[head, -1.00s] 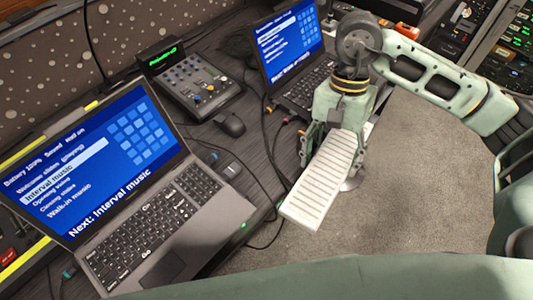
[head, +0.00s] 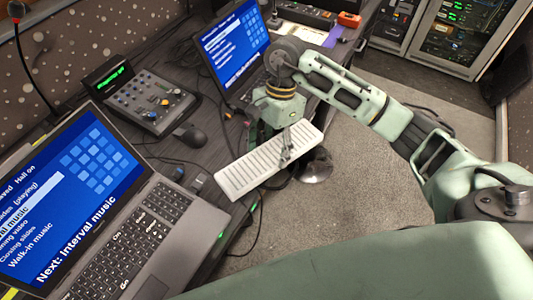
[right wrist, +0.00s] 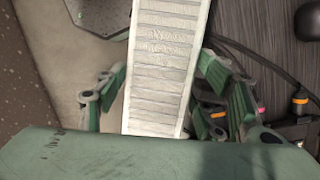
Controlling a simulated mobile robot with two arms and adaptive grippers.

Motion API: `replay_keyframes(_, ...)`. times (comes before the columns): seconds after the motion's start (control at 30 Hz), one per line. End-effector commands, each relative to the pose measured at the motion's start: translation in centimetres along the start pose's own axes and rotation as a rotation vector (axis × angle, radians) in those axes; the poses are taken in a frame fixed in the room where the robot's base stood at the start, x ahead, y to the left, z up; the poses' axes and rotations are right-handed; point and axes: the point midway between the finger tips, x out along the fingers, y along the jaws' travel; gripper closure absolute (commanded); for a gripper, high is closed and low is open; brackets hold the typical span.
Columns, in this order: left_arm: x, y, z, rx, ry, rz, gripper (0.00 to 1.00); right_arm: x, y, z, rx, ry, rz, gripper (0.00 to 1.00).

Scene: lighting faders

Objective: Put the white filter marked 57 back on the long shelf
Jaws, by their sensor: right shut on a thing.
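The white filter (head: 255,170) is a flat, ribbed, oblong panel. My right gripper (head: 286,145) is shut on it and holds it in the air beside the desk's edge, over the grey floor. In the right wrist view the filter (right wrist: 160,75) runs up between the fingers of the gripper (right wrist: 165,92), with faint marks on its ribbed face. I cannot read a 57 on it. My left gripper is not in view. I cannot make out a long shelf in these frames.
The dark desk (head: 205,150) holds a near laptop (head: 150,215), a far laptop (head: 228,45), a fader console (head: 150,98) and a mouse (head: 189,135). Cables hang at its edge. An equipment rack (head: 455,35) stands at the back right.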

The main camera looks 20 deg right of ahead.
Motion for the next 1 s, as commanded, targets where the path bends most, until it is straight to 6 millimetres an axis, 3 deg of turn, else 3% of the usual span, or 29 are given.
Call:
replay_keyframes(0.23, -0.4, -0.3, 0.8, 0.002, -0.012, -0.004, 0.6, 1.1, -1.2, 0.1, 0.0, 0.0, 0.001, 0.87)
replay_keyframes(0.5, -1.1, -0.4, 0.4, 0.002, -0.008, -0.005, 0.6, 4.4, -1.6, -0.7, -0.001, -0.001, 0.001, 0.87)
replay_keyframes(0.87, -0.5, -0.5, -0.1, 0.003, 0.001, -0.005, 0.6, 4.8, -1.7, -0.9, -0.002, 0.001, -0.001, 0.87)
replay_keyframes(0.9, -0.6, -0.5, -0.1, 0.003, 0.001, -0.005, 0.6, 4.7, -1.7, -0.9, -0.001, 0.001, -0.001, 0.35)
replay_keyframes(1.0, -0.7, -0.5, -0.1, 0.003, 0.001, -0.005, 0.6, 4.7, -1.7, -0.9, -0.001, 0.001, 0.0, 0.26)
